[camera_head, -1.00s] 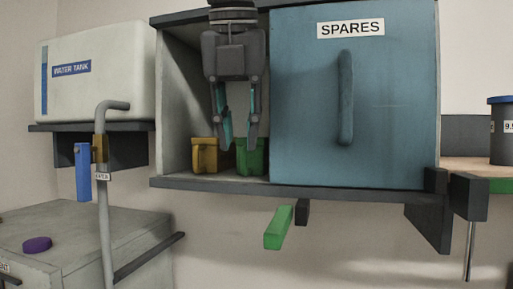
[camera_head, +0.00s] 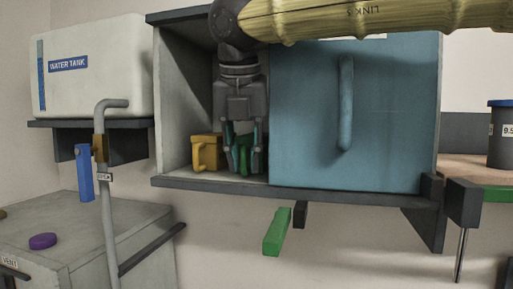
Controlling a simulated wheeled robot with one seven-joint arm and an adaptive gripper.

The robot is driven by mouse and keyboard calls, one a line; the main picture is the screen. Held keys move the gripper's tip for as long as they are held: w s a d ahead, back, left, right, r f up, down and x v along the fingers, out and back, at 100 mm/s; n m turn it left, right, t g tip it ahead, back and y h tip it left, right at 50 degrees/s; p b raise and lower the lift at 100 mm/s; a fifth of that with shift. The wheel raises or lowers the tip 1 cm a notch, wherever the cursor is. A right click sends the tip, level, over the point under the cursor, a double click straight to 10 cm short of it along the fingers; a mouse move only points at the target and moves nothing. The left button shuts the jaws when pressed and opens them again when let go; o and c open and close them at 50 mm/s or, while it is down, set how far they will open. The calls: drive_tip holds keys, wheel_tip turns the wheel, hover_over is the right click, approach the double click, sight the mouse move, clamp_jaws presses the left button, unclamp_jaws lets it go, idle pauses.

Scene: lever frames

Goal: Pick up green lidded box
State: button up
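The green lidded box (camera_head: 243,158) stands on the floor of the open left bay of the wall cabinet. My gripper (camera_head: 242,168) points down into this bay, with its fingers at the left and right of the green box and overlapping it in the picture. The fingers cover much of the box. Whether they touch or squeeze it cannot be told.
A yellow box (camera_head: 207,153) with a handle stands close at the left of my gripper. The blue sliding door (camera_head: 310,120) closes the right bay. The cabinet's side wall (camera_head: 172,95) and bottom shelf (camera_head: 310,194) bound the space. A green lever (camera_head: 277,232) sticks out below.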

drive_tip(key=shift+f, duration=0.1)
clamp_jaws()
idle(0.4)
